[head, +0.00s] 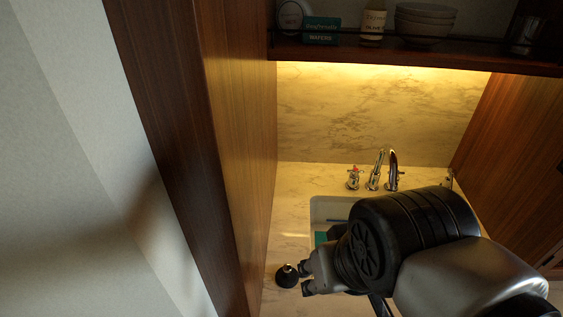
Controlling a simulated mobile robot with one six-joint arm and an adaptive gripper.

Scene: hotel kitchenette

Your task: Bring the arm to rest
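My arm reaches in from the lower right of the head view, over the counter and the front of the sink. My gripper (306,278) points left, low over the counter. Its two fingertips stand apart with a gap between them, and nothing shows in the gap. A small black, rounded object (287,277) with a narrow top is on the counter just left of the fingertips. I cannot tell whether the fingertips touch it.
The sink (322,212) is partly hidden behind my arm, with something green (320,239) at it. A tap (376,170) stands behind. A tall wooden panel (238,130) closes the left side. Above is a shelf (400,58) with a wafers box (321,30) and stacked bowls (425,22).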

